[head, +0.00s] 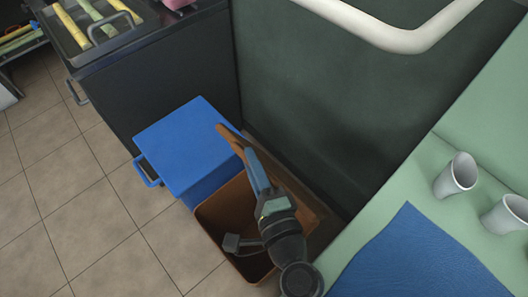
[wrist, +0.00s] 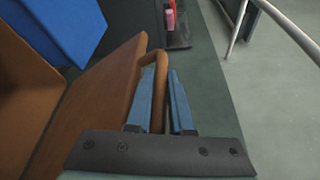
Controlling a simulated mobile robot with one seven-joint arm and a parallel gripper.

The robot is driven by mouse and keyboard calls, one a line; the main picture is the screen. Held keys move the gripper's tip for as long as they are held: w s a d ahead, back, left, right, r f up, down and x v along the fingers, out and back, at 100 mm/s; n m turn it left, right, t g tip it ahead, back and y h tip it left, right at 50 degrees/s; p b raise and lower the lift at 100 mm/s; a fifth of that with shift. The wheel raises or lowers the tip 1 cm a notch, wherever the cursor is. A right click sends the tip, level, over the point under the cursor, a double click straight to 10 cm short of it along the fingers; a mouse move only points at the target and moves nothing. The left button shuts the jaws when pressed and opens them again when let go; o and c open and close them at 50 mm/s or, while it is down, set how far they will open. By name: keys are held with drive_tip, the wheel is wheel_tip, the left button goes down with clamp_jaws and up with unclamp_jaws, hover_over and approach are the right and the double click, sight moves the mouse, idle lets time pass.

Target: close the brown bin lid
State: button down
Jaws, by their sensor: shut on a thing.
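The brown bin (head: 222,211) stands open on the floor, and its inside shows in the head view. Its brown lid (wrist: 108,92) is raised and tilted up at the bin's right side; my arm hides much of it in the head view. The lid's bar handle (wrist: 160,62) runs between the two blue fingers of my gripper (wrist: 174,88). My gripper (head: 252,163) is shut on that handle, above the bin opening. The bin's wall also shows at the left of the wrist view (wrist: 28,85).
A blue bin (head: 190,145) with its lid shut stands close behind the brown bin. A dark green wall (head: 320,100) rises on the right. A green counter with white cups (head: 455,175) and a blue mat (head: 415,260) is at the right. Tiled floor (head: 90,220) is free at the left.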

drive_tip(key=shift+s+a+f, duration=0.35)
drive_tip(key=shift+s, duration=0.05)
drive_tip(key=c, duration=0.8)
unclamp_jaws()
drive_tip(key=b+v, duration=0.1)
drive_tip(key=v, duration=1.2)
drive_tip(key=shift+d, duration=0.1)
clamp_jaws()
